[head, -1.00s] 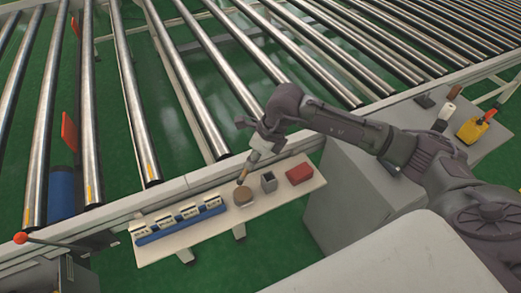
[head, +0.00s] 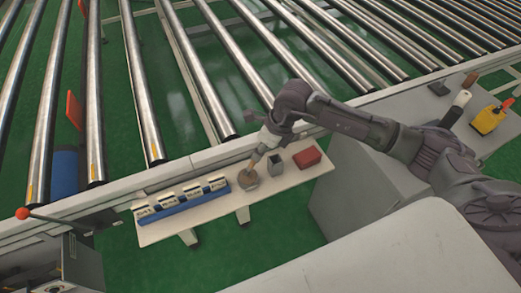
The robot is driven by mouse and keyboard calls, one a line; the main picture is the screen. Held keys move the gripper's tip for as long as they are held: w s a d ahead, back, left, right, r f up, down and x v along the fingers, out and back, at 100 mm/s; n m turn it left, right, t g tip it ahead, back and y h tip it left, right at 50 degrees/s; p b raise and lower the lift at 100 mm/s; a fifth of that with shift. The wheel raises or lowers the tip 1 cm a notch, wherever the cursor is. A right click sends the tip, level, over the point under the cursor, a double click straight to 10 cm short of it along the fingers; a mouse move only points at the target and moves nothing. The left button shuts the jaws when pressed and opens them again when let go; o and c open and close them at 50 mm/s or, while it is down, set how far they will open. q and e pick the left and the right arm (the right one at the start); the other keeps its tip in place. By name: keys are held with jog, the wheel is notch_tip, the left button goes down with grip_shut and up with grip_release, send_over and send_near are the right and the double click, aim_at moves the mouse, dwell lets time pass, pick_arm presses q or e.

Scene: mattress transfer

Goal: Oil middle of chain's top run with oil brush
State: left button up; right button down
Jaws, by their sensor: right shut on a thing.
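My right gripper (head: 270,137) is shut on the oil brush (head: 258,157), which has a pale ferrule or handle part and a brownish lower end. The brush is tilted down to the left. Its lower end is at the round tin (head: 244,187) on the small shelf; whether it dips inside or only hovers over the opening is too small to tell. The chain cannot be made out in this view. My left gripper is out of view.
The narrow shelf (head: 165,233) also holds a blue rack (head: 184,207) with labelled cards, a grey square cup (head: 276,167) and a red box (head: 307,157). The roller conveyor (head: 215,95) lies behind. A yellow can (head: 487,121) stands on the grey ledge at right.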

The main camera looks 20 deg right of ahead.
jog(key=shift+f, duration=0.1)
dwell(0.3)
jog(key=shift+f+b, duration=0.55)
jog(key=shift+b, duration=0.15)
dwell(1.6)
jog(key=shift+r, duration=0.1)
jog(key=shift+r+p, duration=2.05)
jog(key=shift+r, duration=1.4)
